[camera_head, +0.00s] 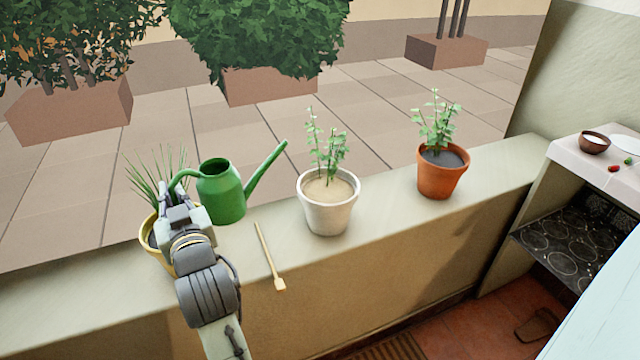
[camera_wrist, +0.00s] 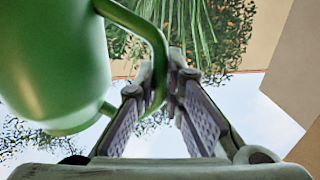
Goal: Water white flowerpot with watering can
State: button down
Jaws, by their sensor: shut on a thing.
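The green watering can (camera_head: 222,198) is upright on or just above the wall ledge, left of the white flowerpot. Its spout points up and right towards that pot, apart from it. My gripper (camera_head: 172,192) is at the can's left side, shut on its handle. In the wrist view the green handle (camera_wrist: 157,50) passes between the fingertips of my gripper (camera_wrist: 160,82), beside the can's body (camera_wrist: 50,60). The white flowerpot (camera_head: 328,216) stands upright on the ledge with pale, sandy soil and a leafy plant. I cannot tell whether the can touches the ledge.
A yellow pot (camera_head: 150,238) with a spiky plant is partly hidden behind my gripper. A small wooden tool (camera_head: 268,254) lies on the ledge (camera_head: 390,212) before the white pot. A terracotta pot (camera_head: 440,180) with dark soil stands to the right. A grill counter (camera_head: 570,245) is farther right.

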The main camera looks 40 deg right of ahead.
aim_at(209, 196)
jog(key=shift+d, duration=0.15)
jog(key=shift+s+d+m, duration=0.1)
jog(key=shift+d+m, duration=0.55)
jog(key=shift+m, duration=0.45)
jog(key=shift+d+r+p, duration=0.25)
jog(key=shift+p, duration=0.1)
jog(key=shift+s+d+r+m, duration=0.1)
jog(key=shift+d+r+m, duration=0.15)
jog(key=shift+d+m, duration=0.45)
jog(key=shift+s+d+f+m, duration=0.1)
jog(key=shift+d+f+m, duration=0.15)
jog(key=shift+d+m, duration=0.3)
jog(key=shift+s+d+f+m, duration=0.1)
jog(key=shift+d+f+m, duration=0.15)
jog(key=shift+d+m, duration=0.3)
